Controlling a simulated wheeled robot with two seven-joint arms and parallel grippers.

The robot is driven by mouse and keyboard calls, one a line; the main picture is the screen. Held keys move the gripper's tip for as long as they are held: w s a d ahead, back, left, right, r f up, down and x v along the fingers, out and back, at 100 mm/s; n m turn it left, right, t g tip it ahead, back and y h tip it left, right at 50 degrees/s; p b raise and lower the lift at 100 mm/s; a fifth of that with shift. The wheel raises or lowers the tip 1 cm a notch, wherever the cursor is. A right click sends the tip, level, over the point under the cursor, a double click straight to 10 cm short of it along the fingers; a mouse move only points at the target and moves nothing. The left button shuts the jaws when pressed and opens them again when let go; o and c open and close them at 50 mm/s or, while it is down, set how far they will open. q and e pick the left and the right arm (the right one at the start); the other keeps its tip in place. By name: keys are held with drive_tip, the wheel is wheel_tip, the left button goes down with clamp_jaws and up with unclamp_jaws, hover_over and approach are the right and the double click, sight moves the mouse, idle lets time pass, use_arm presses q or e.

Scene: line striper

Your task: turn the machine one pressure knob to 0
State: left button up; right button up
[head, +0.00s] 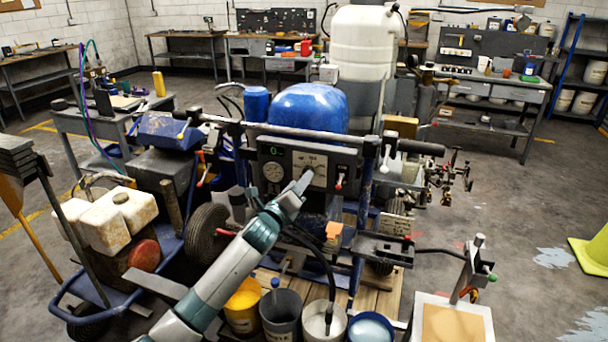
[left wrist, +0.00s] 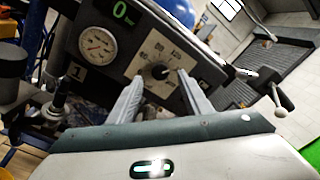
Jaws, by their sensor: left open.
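The line striper's control panel (head: 270,153) is at the middle of the head view, below a blue tank (head: 308,108). In the left wrist view the dark round pressure knob (left wrist: 160,71) sits on a pale dial plate (left wrist: 150,62). A round gauge (left wrist: 97,45), a green display reading 0 (left wrist: 121,11) and a label "1" (left wrist: 78,72) are nearby. My left gripper (left wrist: 159,77) is open, its fingertips on either side of the knob; I cannot tell whether they touch it. My right gripper is not in view.
A handlebar (head: 330,133) crosses above the panel. A lever with a pale ball end (left wrist: 281,111) is at the right in the wrist view. Open floor (head: 520,215) lies to the right.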

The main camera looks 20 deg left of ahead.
use_arm(q)
drive_tip(key=shift+w+d+p, duration=0.15)
drive_tip(key=shift+w+p, duration=0.15)
drive_tip(key=shift+w, duration=1.9)
drive_tip(key=c, duration=1.1)
